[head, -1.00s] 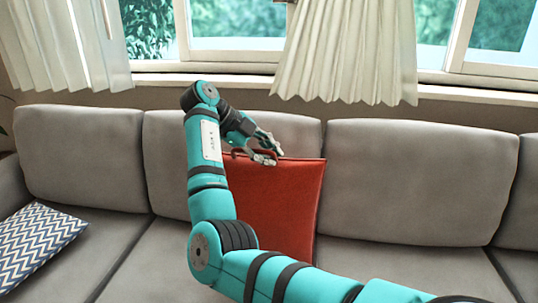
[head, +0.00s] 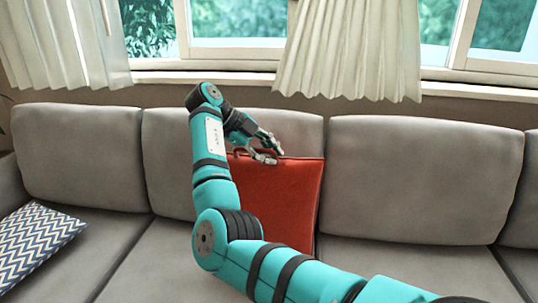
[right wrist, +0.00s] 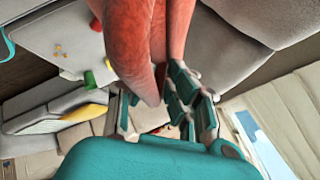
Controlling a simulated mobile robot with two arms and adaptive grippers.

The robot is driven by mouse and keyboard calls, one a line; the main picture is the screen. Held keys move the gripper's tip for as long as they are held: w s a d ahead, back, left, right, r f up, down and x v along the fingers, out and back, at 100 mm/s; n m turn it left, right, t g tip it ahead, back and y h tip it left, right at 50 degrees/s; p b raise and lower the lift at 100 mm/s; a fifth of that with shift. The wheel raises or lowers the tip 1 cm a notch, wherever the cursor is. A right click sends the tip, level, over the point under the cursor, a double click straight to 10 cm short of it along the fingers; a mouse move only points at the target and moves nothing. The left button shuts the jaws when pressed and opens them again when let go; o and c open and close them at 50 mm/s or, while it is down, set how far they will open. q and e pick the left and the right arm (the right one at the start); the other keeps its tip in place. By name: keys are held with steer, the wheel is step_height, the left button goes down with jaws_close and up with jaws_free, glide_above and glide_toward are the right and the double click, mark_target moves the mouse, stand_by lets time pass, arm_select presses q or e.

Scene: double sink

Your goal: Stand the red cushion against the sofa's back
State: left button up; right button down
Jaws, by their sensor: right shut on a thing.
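The red cushion (head: 284,205) is upright in front of the grey sofa's back (head: 410,180), left of the middle of the head view. My right gripper (head: 266,154) is shut on its top edge. My arm hides the cushion's left side and lower part, so I cannot tell whether it rests on the seat. Contact with the back is also unclear. In the right wrist view the cushion (right wrist: 135,40) runs up from between the fingers (right wrist: 160,110). My left gripper is not in view.
A blue-and-white zigzag cushion (head: 38,243) lies at the sofa's left end. Cream curtains (head: 350,50) hang behind the sofa. The right seat (head: 410,268) is partly bare, with my arm across its front. A white surface with small items (right wrist: 65,40) shows in the right wrist view.

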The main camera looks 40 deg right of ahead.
steer(key=shift+w+d+f+b, duration=0.35)
steer(key=shift+d+f+b, duration=0.05)
steer(key=shift+f, duration=0.2)
steer(key=shift+w+d+f+b, duration=0.3)
steer(key=shift+d+f+b, duration=0.05)
steer(key=shift+f, duration=0.2)
steer(key=shift+w+d+f+p, duration=0.2)
steer(key=shift+w+d+f, duration=0.2)
steer(key=shift+d+f, duration=0.15)
steer(key=shift+w+d+f+p, duration=0.15)
steer(key=shift+w+d+f, duration=0.3)
steer(key=shift+f, duration=0.2)
steer(key=shift+d+f, duration=0.15)
steer(key=shift+f, duration=0.15)
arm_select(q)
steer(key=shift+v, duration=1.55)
arm_select(e)
steer(key=shift+w+d+f, duration=0.2)
steer(key=shift+w+f, duration=0.05)
steer(key=shift+f, duration=0.2)
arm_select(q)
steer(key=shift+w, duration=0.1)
arm_select(e)
steer(key=c, duration=1.2)
jaws_free()
steer(key=shift+c, duration=0.2)
steer(key=shift+a, duration=0.1)
steer(key=shift+v, duration=3.75)
